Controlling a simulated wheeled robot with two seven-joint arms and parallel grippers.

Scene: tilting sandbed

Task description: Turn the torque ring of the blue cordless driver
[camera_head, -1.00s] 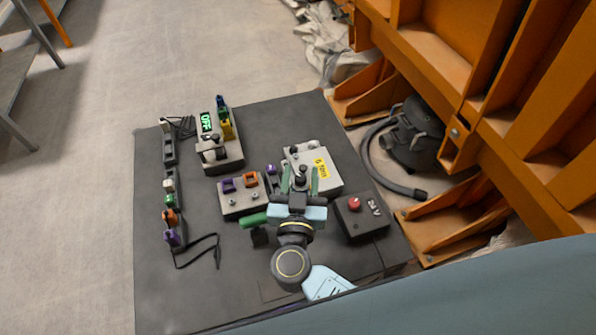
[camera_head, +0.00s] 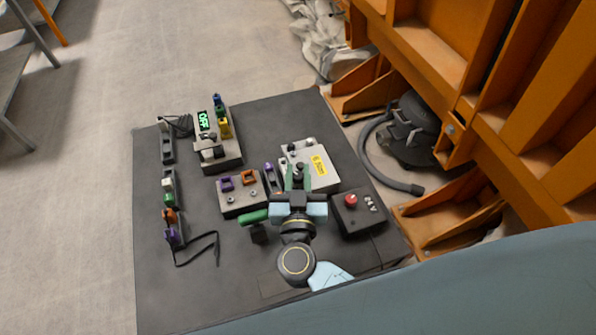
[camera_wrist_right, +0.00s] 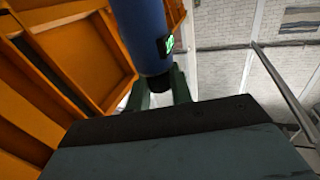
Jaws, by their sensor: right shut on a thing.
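In the right wrist view a blue cylinder (camera_wrist_right: 141,30), seemingly the driver's body, comes in from the top and bears a small green display (camera_wrist_right: 167,44). Its dark lower end (camera_wrist_right: 160,81), possibly the torque ring, sits between the green fingers of my right gripper (camera_wrist_right: 161,92), which is shut on it. In the head view my right gripper (camera_head: 298,178) is over the front edge of a pale box with a yellow label (camera_head: 319,165); a dark knob-like part shows at its fingertips. I cannot make out the blue body there. My left gripper is not in view.
A red-button box (camera_head: 372,222) stands close right of my gripper. A green-handled item (camera_head: 254,216) and a block with purple and orange pieces (camera_head: 240,209) are on its left. A lit panel (camera_head: 232,158) stands behind. The grey mat (camera_head: 190,295) is bare at front left.

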